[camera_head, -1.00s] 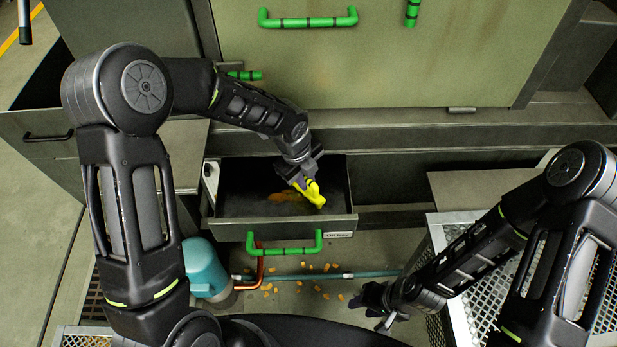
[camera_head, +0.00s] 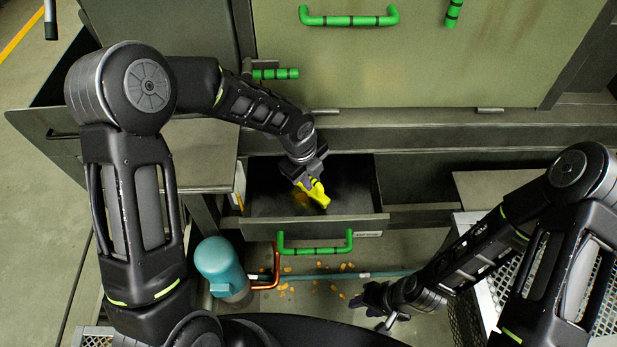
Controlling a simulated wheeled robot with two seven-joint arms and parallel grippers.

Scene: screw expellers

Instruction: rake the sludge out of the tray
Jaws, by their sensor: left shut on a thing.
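The tray (camera_head: 262,226) is an open dark drawer with a green front handle (camera_head: 315,248), below the machine's panel. My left gripper (camera_head: 312,182) is inside the tray's opening, shut on a yellow tool (camera_head: 318,194), whose lower end points down toward the tray floor. A little orange-yellow sludge (camera_head: 299,197) shows beside the tool, partly hidden by the gripper. The rest of the tray floor in view is dark. My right gripper (camera_head: 376,304) is low at the right, away from the tray; its fingers are too dark and small to judge.
Several orange bits (camera_head: 337,287) lie on the floor below the tray. A teal cylinder (camera_head: 222,266) with a copper pipe (camera_head: 276,268) stands at lower left. A teal pipe (camera_head: 375,274) runs along the floor. A mesh-sided stand (camera_head: 490,290) is at the right. Green handles (camera_head: 350,20) project from the panel above.

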